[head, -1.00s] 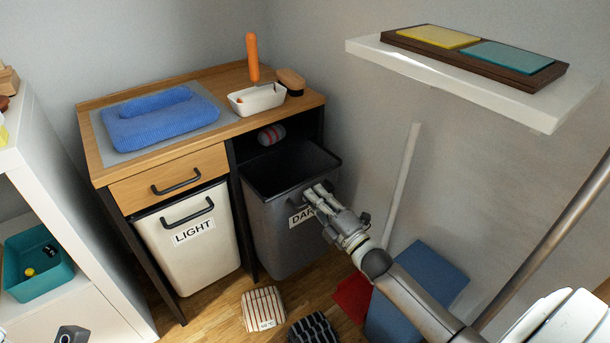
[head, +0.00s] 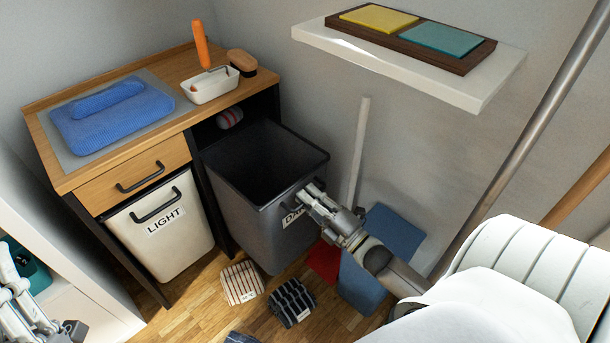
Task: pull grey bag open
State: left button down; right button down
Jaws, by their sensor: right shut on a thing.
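The grey bag (head: 236,199) is a dark grey laundry bin labelled "DARK", pulled out from under the wooden-topped cabinet, with its empty-looking dark inside showing from above. My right gripper (head: 308,193) is shut on the handle at the bag's front, partly covering the label. The handle is mostly hidden by the fingers. My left gripper (head: 22,300) shows at the lower left edge, cut off by the frame; its fingers are too partly seen to tell their state.
The white "LIGHT" bin (head: 160,235) sits left of the grey bag. A striped cloth (head: 241,283) and a dark striped cloth (head: 291,302) lie on the floor in front. A blue panel (head: 372,262) stands at the right. A white shelf (head: 400,62) juts from the wall above.

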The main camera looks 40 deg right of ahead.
jog(key=shift+s, duration=0.15)
jog(key=c, duration=1.5)
grip_release()
jog(key=shift+c, duration=0.2)
jog(key=v, duration=1.2)
